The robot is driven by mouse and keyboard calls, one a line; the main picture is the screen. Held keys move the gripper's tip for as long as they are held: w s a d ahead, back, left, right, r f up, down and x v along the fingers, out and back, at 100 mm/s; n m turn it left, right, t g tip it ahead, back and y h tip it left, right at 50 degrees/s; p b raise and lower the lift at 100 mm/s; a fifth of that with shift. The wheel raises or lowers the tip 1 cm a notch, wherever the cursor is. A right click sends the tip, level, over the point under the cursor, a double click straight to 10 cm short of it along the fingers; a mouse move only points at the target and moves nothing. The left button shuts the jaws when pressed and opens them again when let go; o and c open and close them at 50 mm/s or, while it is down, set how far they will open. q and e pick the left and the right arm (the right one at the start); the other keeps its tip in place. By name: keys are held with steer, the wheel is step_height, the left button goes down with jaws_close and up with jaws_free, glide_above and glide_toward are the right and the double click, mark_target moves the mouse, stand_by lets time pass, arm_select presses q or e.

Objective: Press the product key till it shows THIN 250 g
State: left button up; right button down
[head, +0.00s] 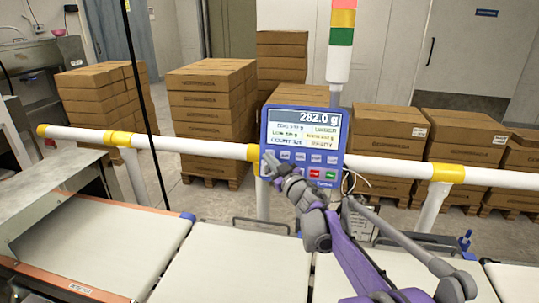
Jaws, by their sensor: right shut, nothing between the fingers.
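The blue weigher control panel (266,128) stands in the middle of the head view. Its display (303,128) reads 282.0 g in large digits on top, with small lines below that I cannot read surely; I cannot make out THIN 250 g. Small keys (316,159) run in a row under the display, with a red key (314,174) and a green key (330,175) lower right. Key labels are too small to read. My right gripper (268,163) is shut and empty at the panel's lower left, partly hiding keys there. I cannot tell whether it touches one. My left gripper is out of view.
A white rail (195,146) with yellow joints crosses behind the belts. White conveyor belts (215,265) lie below the panel. A red, amber and green light tower (342,35) rises above it. Stacked cartons (205,100) stand behind the rail. A thin black cable hangs left of the panel.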

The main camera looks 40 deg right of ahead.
steer(key=shift+d+f, duration=0.1)
stand_by(0.7)
steer(key=shift+w+d, duration=0.25)
steer(key=shift+w+d+f, duration=0.15)
steer(key=shift+w+d, duration=0.1)
steer(key=shift+d, duration=0.05)
stand_by(0.8)
steer(key=shift+s+a, duration=0.1)
steer(key=shift+a, duration=0.05)
steer(key=shift+s+a+r, duration=0.2)
steer(key=shift+s+a, duration=0.25)
steer(key=shift+a, duration=0.05)
steer(key=shift+s+a+r, duration=0.25)
steer(key=shift+s+a, duration=0.25)
steer(key=shift+a, duration=0.15)
steer(key=shift+s+a+r, duration=0.2)
steer(key=shift+s+a, duration=0.25)
steer(key=shift+a, duration=0.15)
steer(key=shift+s+a+r, duration=0.25)
steer(key=shift+s+a, duration=0.25)
steer(key=shift+a, duration=0.15)
